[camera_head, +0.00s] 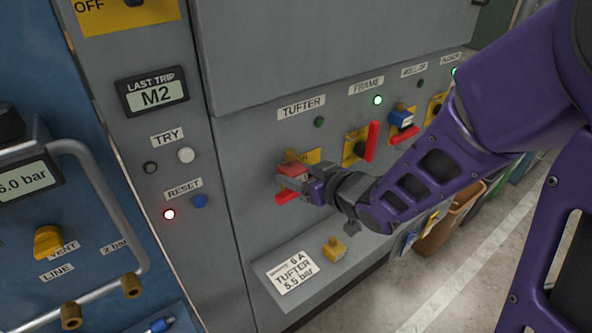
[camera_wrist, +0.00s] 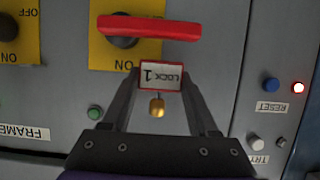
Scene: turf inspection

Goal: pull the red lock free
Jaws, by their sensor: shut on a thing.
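The red lock (camera_head: 293,171) is at the TUFTER switch in the head view. In the wrist view the red lock (camera_wrist: 161,77) shows a white face reading "LOCK 1", upside down, with a brass piece below it. My gripper (camera_head: 291,180) is shut on the lock, with one finger on each side in the wrist view (camera_wrist: 159,84). The switch's red handle (camera_wrist: 148,27) lies just beyond the lock, before a yellow plate (camera_wrist: 110,55) marked ON. I cannot tell whether the shackle is still through the switch.
A ledge below holds a brass-yellow piece (camera_head: 335,249) and a TUFTER card (camera_head: 292,275). To the right are the FRAME switch handle (camera_head: 371,141) and a blue lock (camera_head: 401,119) at another switch. A blue panel with a pipe rail (camera_head: 125,210) stands at left.

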